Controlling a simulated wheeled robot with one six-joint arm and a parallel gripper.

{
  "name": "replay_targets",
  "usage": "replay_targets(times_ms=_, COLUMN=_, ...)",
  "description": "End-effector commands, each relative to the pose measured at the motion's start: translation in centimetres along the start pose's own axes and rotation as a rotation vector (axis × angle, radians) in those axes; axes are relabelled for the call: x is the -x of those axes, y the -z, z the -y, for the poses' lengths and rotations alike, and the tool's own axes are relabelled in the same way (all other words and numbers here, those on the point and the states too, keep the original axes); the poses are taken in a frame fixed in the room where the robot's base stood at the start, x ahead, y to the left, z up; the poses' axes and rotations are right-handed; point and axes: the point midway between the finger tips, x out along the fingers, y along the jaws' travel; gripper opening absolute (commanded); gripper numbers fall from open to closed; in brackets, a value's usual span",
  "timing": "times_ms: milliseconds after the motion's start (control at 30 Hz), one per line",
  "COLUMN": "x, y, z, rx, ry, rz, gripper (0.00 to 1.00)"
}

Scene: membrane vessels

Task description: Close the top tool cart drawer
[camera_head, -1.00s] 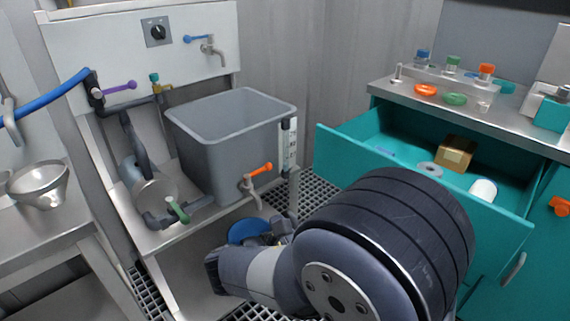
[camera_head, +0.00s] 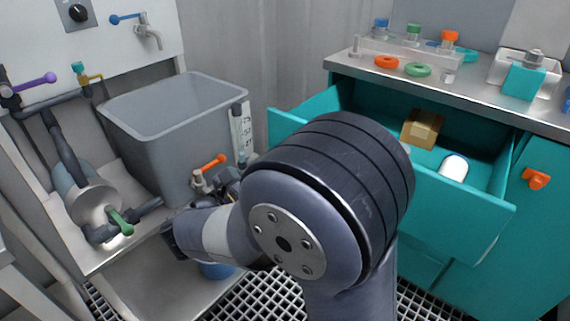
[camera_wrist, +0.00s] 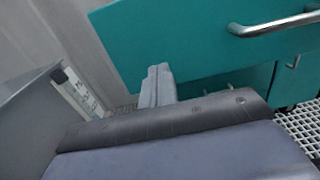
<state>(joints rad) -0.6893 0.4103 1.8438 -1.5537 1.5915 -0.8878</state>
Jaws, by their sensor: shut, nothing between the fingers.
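The top tool cart drawer (camera_head: 462,208) is pulled open, teal, at the right in the head view. A brown box (camera_head: 422,128) and a white rounded item (camera_head: 453,168) lie inside it. In the wrist view its teal front (camera_wrist: 185,42) fills the upper part, with a metal bar handle (camera_wrist: 275,24) at upper right. My gripper (camera_wrist: 158,72) is shut and empty, close to the lower edge of the drawer front in that view. I cannot tell whether it touches. In the head view my arm covers the drawer's left front part and most of the gripper.
The steel cart top (camera_head: 470,92) holds bottles in a clear rack, coloured rings and a teal container (camera_head: 523,82). A grey tank (camera_head: 180,125) with an orange-handled valve (camera_head: 212,162) stands left of my arm. Grating floor (camera_head: 262,298) lies below.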

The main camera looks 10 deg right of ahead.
Motion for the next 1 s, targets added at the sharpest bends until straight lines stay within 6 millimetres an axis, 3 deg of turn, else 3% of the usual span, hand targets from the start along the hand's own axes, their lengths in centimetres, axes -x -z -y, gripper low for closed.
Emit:
replay_targets(times_ms=100, x=-2.2, y=0.3, z=0.1, rx=-0.003, ry=0.005, rz=0.0, gripper=0.0)
replay_targets(times_ms=333, x=-4.9, y=0.2, z=0.1, rx=-0.001, ry=0.003, rz=0.001, gripper=0.0)
replay_targets(times_ms=1000, x=-6.2, y=-0.1, z=0.0, rx=0.001, ry=0.002, rz=0.0, gripper=0.0)
